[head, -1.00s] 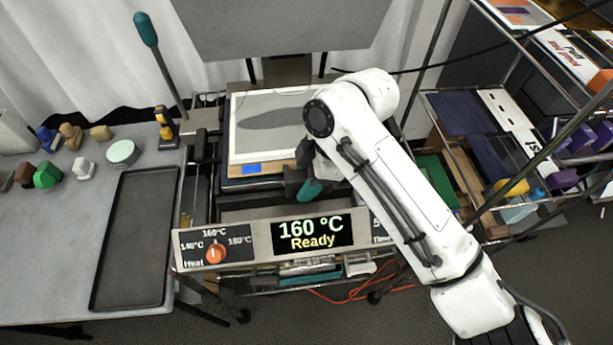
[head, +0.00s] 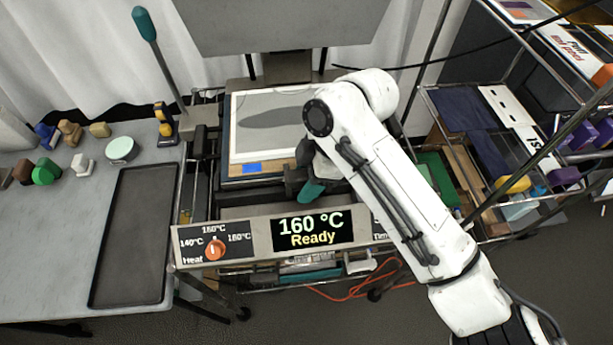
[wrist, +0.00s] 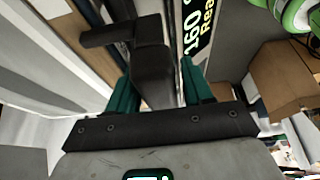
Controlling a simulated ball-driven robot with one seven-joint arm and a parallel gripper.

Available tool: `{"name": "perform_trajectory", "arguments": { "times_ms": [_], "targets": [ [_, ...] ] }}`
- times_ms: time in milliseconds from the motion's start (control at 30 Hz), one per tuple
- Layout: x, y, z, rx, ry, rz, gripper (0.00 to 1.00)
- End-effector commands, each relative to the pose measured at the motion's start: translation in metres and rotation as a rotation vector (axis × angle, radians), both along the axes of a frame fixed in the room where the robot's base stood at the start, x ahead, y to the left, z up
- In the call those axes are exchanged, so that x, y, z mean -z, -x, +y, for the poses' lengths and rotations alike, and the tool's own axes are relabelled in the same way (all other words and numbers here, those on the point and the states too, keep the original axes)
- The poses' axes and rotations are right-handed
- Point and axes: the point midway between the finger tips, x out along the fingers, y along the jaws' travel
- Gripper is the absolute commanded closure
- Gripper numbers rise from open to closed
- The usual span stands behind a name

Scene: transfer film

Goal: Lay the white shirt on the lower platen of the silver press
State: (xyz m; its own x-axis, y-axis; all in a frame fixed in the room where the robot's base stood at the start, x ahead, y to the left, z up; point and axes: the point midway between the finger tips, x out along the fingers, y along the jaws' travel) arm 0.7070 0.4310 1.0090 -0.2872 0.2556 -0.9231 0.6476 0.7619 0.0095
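The silver press stands open, with its grey upper platen (head: 285,25) raised at the back. On the lower bed lies a flat white-edged sheet or pad (head: 240,145) with a grey middle and a darker oval. I cannot tell whether it is the white shirt or the bare lower platen; no other shirt is clearly seen. My arm hides the bed's right side.
The control panel (head: 212,245) reads 160 °C Ready. A grey table (head: 50,250) at left holds a dark empty tray (head: 130,240) and several stamp-like items. A wire rack at right carries dark folded cloth (head: 462,112) and boxes.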

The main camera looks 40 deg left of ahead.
Motion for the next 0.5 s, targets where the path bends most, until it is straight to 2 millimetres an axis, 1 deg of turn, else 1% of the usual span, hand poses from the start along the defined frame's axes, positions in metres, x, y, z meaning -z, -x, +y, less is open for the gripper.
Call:
{"name": "perform_trajectory", "arguments": {
  "times_ms": [33, 133, 167, 367, 500],
  "targets": [
    [0.0001, 0.0001, -0.0001, 0.0, 0.0, 0.0, 0.44],
    [0.0002, 0.0001, -0.0002, 0.0, 0.001, 0.001, 0.35],
    [0.0003, 0.0002, -0.0002, 0.0, 0.001, 0.001, 0.34],
    [0.0012, 0.0005, -0.0006, 0.0, 0.004, 0.002, 0.34],
    [-0.0052, -0.0022, -0.0019, 0.001, 0.001, 0.001, 0.34]
  ]
}}
